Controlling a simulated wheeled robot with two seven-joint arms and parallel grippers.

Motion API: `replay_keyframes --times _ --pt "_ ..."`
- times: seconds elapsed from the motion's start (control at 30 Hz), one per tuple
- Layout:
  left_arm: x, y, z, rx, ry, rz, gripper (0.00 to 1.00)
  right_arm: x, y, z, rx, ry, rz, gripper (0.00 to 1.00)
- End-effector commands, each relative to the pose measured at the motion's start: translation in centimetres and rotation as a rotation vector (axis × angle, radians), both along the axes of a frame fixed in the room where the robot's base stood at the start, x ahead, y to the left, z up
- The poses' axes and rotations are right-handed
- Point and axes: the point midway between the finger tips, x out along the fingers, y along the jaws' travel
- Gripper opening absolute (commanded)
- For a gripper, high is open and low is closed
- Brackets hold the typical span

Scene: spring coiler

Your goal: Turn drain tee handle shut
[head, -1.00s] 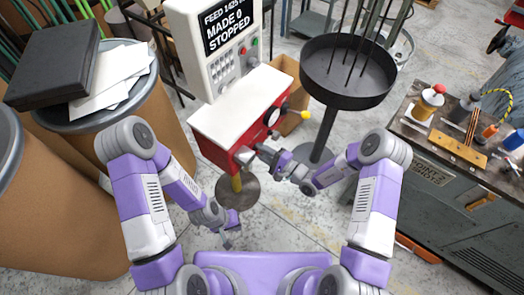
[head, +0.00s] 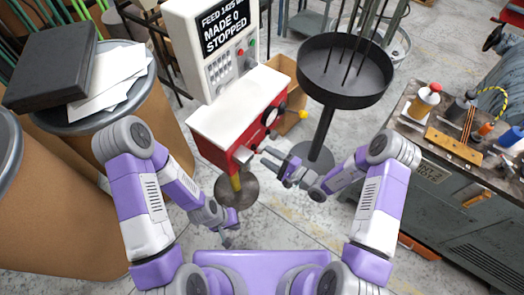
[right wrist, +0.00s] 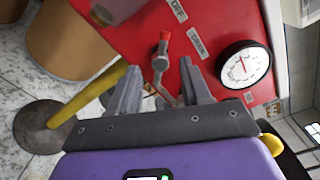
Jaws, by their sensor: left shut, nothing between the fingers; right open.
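The drain tee handle (right wrist: 162,52) is a small metal lever with a red tip on the red machine panel, beside a plate marked DRAIN. In the right wrist view its red end points to the top of the picture. My right gripper (right wrist: 160,80) is open and empty, its fingers either side of the handle's line; how far the handle reaches between them I cannot tell. In the head view my right gripper (head: 268,157) is at the front of the red machine (head: 226,155), where the handle is too small to make out. My left gripper (head: 229,242) is shut and empty, low over the floor.
A round dial gauge (right wrist: 243,65) is right of the handle, and an OFF label (right wrist: 179,9) is above. A yellow post (right wrist: 93,95) stands at left. A black round tray on a stand (head: 345,85) is right of the machine. A cluttered workbench (head: 440,185) is farther right.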

Motion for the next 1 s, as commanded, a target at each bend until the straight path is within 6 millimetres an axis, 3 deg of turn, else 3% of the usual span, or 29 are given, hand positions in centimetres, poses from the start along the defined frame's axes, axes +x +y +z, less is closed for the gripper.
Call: replay_keyframes --times 0.13,0.33,0.87,1.0 --pt "0.0 0.0 0.5 0.0 0.0 0.0 0.0 -1.3 -1.9 0.1 -0.001 0.001 -0.002 0.48" --pt "0.0 0.0 0.6 0.0 0.0 0.0 0.0 -2.0 -2.7 0.0 0.0 0.0 0.001 0.48" --pt "0.0 0.0 0.6 0.0 0.0 0.0 0.0 -2.2 -2.5 0.0 0.0 0.005 0.009 0.48" --pt "0.0 0.0 0.7 0.0 0.0 0.0 0.0 -4.9 -0.7 -0.7 -0.021 0.083 0.14 0.48"
